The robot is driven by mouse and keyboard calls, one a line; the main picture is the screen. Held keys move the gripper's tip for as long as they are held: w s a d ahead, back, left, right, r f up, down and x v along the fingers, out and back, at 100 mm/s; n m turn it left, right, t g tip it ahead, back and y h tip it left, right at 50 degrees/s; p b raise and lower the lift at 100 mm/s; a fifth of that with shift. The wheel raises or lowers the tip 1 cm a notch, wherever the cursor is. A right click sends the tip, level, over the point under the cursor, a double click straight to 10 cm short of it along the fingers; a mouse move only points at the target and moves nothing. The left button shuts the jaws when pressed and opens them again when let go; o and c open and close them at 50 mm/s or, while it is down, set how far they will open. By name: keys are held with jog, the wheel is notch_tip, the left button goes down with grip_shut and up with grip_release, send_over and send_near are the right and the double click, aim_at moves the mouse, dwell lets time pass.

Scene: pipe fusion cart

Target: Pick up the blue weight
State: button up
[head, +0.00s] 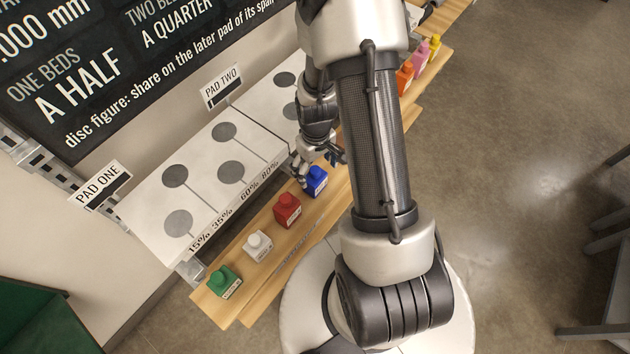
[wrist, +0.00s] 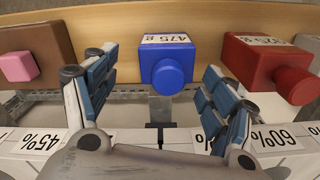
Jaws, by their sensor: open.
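The blue weight (head: 317,181) stands on the wooden shelf in the head view, close to my gripper (head: 322,160). In the wrist view the blue weight (wrist: 166,64) shows its round knob and a 475 g label. My gripper (wrist: 160,75) is open, with one finger on each side of the blue weight in that view. The fingers look apart from it. Whether the fingertips reach down beside its body is hard to tell.
A red weight (head: 288,210), a white weight (head: 257,245) and a green weight (head: 224,282) stand along the wooden shelf (head: 245,305). The white pad board (head: 200,205) with grey discs lies behind. In the wrist view a brown weight (wrist: 45,50) with a pink knob is left.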

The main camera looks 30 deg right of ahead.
aim_at(314, 179)
jog(key=f, duration=0.1)
jog(key=f+b, duration=0.1)
jog(key=f, duration=0.2)
jog(key=shift+s+a+f+b, duration=0.2)
jog(key=shift+s+a+b, duration=0.05)
jog(key=shift+a+b, duration=0.1)
jog(key=shift+f, duration=0.4)
jog(key=shift+r, duration=0.1)
jog(key=shift+c, duration=0.2)
jog(key=c, duration=1.3)
